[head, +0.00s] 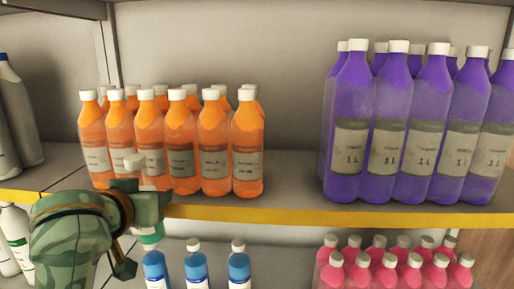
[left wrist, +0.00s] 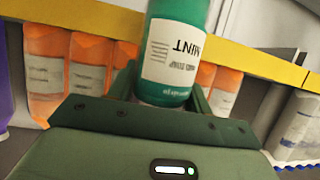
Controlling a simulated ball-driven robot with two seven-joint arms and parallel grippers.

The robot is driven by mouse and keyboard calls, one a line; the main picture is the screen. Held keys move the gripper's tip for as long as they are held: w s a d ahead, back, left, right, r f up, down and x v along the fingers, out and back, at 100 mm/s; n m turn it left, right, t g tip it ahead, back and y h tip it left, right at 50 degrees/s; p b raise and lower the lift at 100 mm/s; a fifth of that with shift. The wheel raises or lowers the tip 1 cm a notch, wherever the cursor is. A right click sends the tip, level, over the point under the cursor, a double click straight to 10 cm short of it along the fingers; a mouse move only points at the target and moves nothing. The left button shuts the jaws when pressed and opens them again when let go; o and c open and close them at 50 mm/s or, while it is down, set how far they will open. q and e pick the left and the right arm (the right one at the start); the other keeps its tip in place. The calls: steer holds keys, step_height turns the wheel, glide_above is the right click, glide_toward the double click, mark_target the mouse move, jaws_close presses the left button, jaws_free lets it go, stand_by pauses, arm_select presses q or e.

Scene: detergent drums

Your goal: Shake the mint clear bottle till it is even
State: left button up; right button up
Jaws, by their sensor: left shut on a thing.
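The mint clear bottle (left wrist: 172,95) is teal with a white label reading MINT, upside down in the left wrist view, where its far end is cut off. My left gripper (left wrist: 160,88) is shut on it. In the head view my left gripper (head: 146,200) holds the bottle (head: 150,241) in front of the shelf edge; its white cap shows above the gripper and its teal lower part below. The gripper hides its middle. The visible liquid looks evenly teal, but I cannot see all of it. My right gripper is not in view.
Several orange bottles (head: 247,140) stand close behind the held bottle on the yellow-edged shelf (head: 290,215). Purple bottles (head: 434,105) stand at the right. Blue bottles (head: 196,268) and pink bottles (head: 385,272) are below. The shelf between orange and purple is clear.

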mark_target(155, 230)
arm_select(q)
steer(key=f, duration=0.7)
steer(key=shift+d, duration=0.2)
steer(key=shift+w+d, duration=0.1)
steer(key=r, duration=0.6)
steer(key=shift+a+r, duration=0.1)
steer(key=shift+a, duration=0.25)
steer(key=f, duration=0.5)
steer(key=shift+d+f, duration=0.25)
steer(key=shift+f, duration=0.05)
steer(key=shift+d+f, duration=0.15)
steer(key=shift+f, duration=0.1)
steer(key=r, duration=0.6)
steer(key=shift+a+r, duration=0.3)
steer(key=shift+a, duration=0.1)
steer(key=f, duration=0.7)
steer(key=shift+d+f, duration=0.2)
steer(key=shift+d, duration=0.2)
steer(key=shift+a+r, duration=0.15)
steer(key=shift+a, duration=0.2)
steer(key=shift+d, duration=0.25)
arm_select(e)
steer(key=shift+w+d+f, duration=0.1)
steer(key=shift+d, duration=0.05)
